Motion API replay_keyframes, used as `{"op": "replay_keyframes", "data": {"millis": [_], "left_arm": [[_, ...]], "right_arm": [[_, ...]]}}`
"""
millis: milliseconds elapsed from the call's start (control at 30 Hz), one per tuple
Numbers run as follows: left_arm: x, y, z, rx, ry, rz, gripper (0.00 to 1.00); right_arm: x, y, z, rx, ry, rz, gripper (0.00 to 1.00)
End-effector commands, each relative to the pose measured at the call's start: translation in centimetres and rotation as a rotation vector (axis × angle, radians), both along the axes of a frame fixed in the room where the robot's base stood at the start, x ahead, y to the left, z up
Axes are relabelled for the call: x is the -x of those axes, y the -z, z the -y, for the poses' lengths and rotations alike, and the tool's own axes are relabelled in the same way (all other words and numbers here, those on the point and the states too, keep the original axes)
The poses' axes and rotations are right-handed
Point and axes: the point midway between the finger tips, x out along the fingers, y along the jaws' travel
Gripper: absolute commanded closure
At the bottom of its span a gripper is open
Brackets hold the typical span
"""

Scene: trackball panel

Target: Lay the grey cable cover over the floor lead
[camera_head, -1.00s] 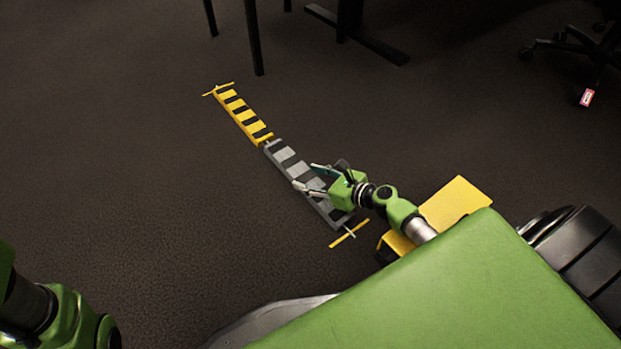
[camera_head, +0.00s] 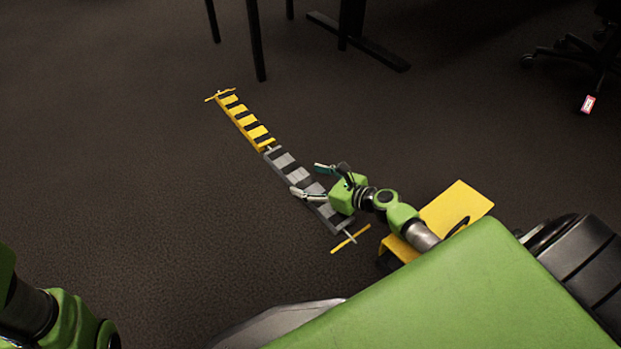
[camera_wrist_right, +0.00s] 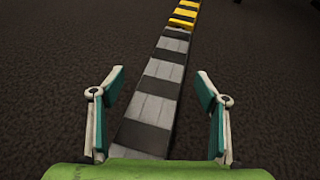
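The grey cable cover (camera_head: 283,164), with black stripes, lies on the floor end to end with a yellow and black cover (camera_head: 243,120). A short pale bit of the floor lead (camera_head: 349,236) shows at its near end, by a yellow strip (camera_head: 351,239). My right gripper (camera_head: 308,180) is open, above the grey cover. In the right wrist view the grey cover (camera_wrist_right: 164,75) runs between the spread fingers (camera_wrist_right: 160,92), which do not touch it. The rest of the lead is hidden. Of my left arm only green and black links show at the lower left.
A yellow object (camera_head: 457,208) stands beside my right arm. Dark table legs (camera_head: 255,40) stand at the back, and an office chair base (camera_head: 565,55) with a small red and white box (camera_head: 588,104) is at the far right. The carpet left of the covers is clear.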

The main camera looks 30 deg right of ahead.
Motion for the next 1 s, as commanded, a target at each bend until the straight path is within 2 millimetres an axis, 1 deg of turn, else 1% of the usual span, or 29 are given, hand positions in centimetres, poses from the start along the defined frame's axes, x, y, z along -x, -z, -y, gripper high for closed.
{"op": "replay_keyframes", "data": {"millis": [33,267,433,700,833,1000], "left_arm": [[0.0,0.4,0.0,0.0,0.0,0.0,0.31],[-0.1,0.4,-0.1,0.003,0.002,-0.003,0.31],[-0.1,0.4,0.0,0.001,0.0,-0.002,0.31],[0.0,0.2,0.0,0.001,0.0,-0.001,0.31],[0.0,0.2,0.0,0.0,0.0,0.0,0.31],[0.0,0.1,0.0,0.0,0.0,0.0,0.31]], "right_arm": [[1.3,2.5,-0.4,-0.007,0.0,-0.04,0.32],[1.8,2.5,-0.2,-0.006,0.001,-0.042,0.32],[3.2,1.3,0.6,-0.001,0.0,-0.034,0.32],[6.0,-1.4,2.3,0.006,0.002,-0.015,0.32],[6.8,-2.3,2.8,0.007,0.002,-0.008,0.32],[7.2,-2.9,3.0,0.008,0.001,-0.003,0.32]]}}
